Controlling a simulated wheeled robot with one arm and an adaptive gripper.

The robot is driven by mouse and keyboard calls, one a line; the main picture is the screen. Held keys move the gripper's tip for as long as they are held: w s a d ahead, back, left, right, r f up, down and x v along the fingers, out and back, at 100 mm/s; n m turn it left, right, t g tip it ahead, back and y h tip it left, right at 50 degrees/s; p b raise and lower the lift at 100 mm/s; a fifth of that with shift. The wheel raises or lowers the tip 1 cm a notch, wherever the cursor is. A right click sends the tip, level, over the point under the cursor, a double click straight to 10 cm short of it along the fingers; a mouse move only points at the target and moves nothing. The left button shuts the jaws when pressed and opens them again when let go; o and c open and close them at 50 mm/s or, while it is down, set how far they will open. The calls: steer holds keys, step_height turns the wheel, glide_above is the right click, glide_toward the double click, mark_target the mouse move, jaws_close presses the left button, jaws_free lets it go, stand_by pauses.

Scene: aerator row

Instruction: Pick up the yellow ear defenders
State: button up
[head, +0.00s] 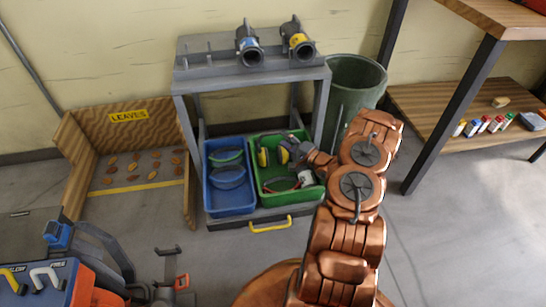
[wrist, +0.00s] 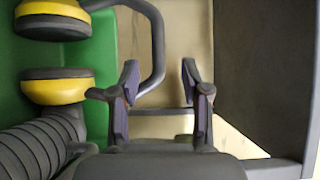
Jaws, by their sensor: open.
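The yellow ear defenders (head: 262,157) are in the green bin (head: 290,196), near its back left. In the wrist view their two yellow and dark cups (wrist: 57,90) show at the left, beside the green bin wall. In the head view my gripper (head: 291,152) is over the back of the green bin, close beside the ear defenders.
A blue bin (head: 229,203) with blue-grey items stands left of the green bin on the stand's low shelf. The grey upper shelf (head: 215,80) above holds two dark nozzles (head: 297,40). A green barrel (head: 365,75) stands right, and a wooden leaves box (head: 150,185) left.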

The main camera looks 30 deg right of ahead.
mark_target(273, 133)
steer(key=shift+a+f+b+x, duration=0.15)
steer(key=shift+b+x, duration=0.25)
steer(key=shift+x, duration=0.95)
steer(key=shift+a+f+b+x, duration=0.1)
steer(key=shift+a+b+x, duration=0.25)
steer(key=shift+x, duration=1)
steer(key=shift+w+r, duration=0.15)
steer(key=shift+w, duration=0.25)
jaws_close()
